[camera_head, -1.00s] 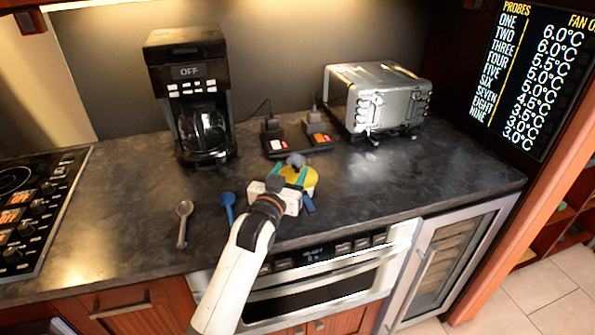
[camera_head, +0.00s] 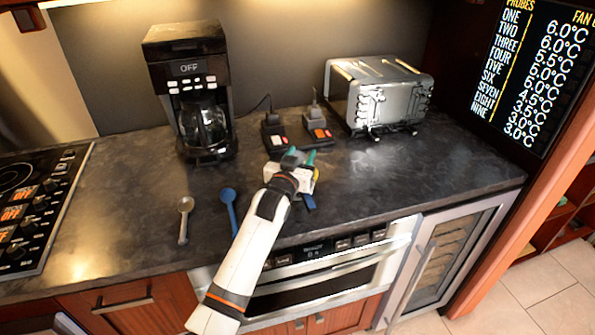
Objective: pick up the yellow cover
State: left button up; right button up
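The yellow cover (camera_head: 317,174) is on the dark counter, right of the middle of the head view. Only a small yellow edge shows at the right of my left gripper; the rest is hidden behind the gripper body and wrist. My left gripper (camera_head: 301,158) reaches over the cover from the front. Its two teal fingers stand apart, with a dark grey knob-like part showing near the left finger. I cannot tell whether the fingers touch the cover. My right gripper is out of view.
A blue spoon (camera_head: 229,205) and a grey spoon (camera_head: 184,220) lie left of my arm. Behind stand a coffee maker (camera_head: 188,75), plugs in a socket block (camera_head: 318,132) and a silver toaster (camera_head: 375,95). The counter (camera_head: 420,180) is clear at right.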

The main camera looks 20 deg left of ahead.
pick_arm(q)
jog(key=c, duration=0.8)
